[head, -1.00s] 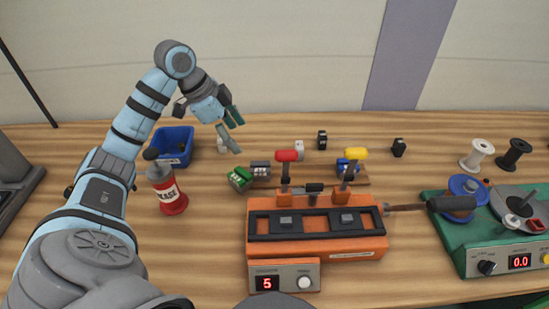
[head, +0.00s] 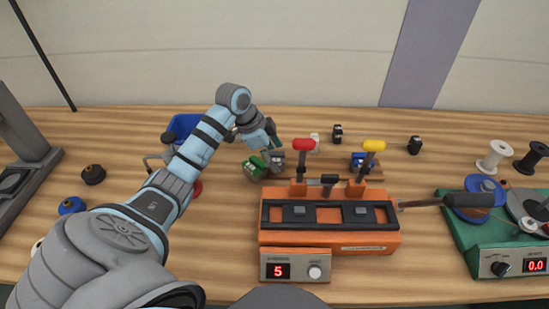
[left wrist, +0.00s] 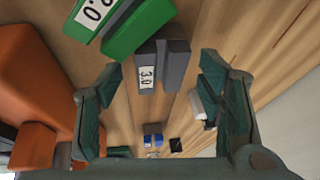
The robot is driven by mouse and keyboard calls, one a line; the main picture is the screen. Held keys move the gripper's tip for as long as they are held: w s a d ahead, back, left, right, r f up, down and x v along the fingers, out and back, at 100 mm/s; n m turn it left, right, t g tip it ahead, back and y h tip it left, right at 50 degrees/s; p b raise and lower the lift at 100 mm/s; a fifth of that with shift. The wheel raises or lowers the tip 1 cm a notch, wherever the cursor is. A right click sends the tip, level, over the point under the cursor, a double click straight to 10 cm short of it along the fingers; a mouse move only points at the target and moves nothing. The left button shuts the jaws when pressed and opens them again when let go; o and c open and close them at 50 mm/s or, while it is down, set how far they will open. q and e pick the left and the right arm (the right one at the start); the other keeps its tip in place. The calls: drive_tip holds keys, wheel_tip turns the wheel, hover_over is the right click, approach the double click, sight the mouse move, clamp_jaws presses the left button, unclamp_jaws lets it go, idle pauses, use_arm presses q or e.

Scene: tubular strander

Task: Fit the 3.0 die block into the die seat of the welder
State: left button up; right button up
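The grey die block labelled 3.0 (left wrist: 161,66) lies on the table beside a green block (left wrist: 138,26) in the left wrist view. In the head view the grey block (head: 277,161) is just right of the green block (head: 255,168), behind the orange welder (head: 330,242). My left gripper (head: 273,140) is above and close to the grey block. In the left wrist view the open fingers (left wrist: 160,80) stand apart with the grey block ahead between them; they do not hold it. The die seat is not clearly distinguishable on the welder. My right gripper is not in view.
A green machine (head: 484,236) stands at right.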

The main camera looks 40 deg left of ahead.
use_arm(q)
clamp_jaws()
